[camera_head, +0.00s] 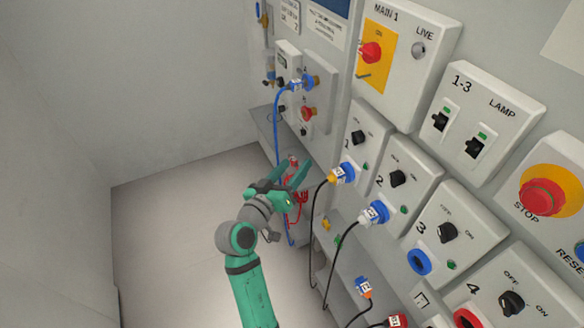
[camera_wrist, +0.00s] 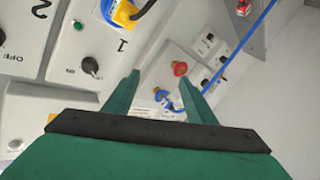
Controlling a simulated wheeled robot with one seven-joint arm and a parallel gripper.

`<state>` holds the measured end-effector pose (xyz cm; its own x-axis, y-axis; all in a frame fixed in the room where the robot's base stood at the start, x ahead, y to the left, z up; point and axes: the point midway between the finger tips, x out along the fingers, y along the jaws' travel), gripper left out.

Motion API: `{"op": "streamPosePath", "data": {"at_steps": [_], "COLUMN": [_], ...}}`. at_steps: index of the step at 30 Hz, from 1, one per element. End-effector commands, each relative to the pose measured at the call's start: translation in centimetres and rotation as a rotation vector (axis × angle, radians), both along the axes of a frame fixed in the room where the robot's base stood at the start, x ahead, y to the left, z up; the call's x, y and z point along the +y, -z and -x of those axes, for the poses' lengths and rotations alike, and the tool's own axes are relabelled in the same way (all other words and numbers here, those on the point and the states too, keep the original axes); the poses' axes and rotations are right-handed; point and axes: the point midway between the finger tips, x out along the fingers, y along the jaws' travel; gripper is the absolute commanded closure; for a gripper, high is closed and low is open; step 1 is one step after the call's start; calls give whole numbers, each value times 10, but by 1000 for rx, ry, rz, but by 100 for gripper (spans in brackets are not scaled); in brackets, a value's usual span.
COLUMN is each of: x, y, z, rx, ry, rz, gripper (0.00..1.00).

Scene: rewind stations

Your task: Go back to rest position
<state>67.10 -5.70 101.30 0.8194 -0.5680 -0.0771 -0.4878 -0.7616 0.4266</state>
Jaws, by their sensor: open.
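My gripper (camera_head: 294,177) is green and stands in front of the panel wall, left of the socket box marked 1, in the head view. Its two fingers are spread apart with nothing between them. In the wrist view, my gripper (camera_wrist: 160,95) also shows open, its fingers pointing towards a grey unit with a red knob (camera_wrist: 180,68) and a blue connector (camera_wrist: 161,95) beyond. My arm reaches up from the bottom of the head view and looks bent at the wrist.
Socket box 1 (camera_head: 364,127) holds a yellow-and-blue plug (camera_head: 341,173) with a black cable. A blue hose (camera_head: 277,130) hangs behind my gripper. A main switch box (camera_head: 403,45) and a red stop button (camera_head: 541,197) are at right. The floor (camera_head: 180,230) at left is clear.

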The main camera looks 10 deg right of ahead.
Motion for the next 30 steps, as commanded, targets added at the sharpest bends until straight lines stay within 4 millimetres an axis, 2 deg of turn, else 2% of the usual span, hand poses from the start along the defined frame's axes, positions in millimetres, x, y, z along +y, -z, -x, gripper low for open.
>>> {"op": "streamPosePath", "data": {"at_steps": [11,14,17,20,24,30], "x": [3,4,7,12,23,39], "y": [0,6,24,54,98,149], "z": [0,2,10,24,54,106], "rx": [0,6,25,55,92,128], "ry": [-5,-13,-44,-100,-195,-317], "rz": [1,0,-1,-8,-26,-71], "gripper": [49,49,49,49,49,49]}}
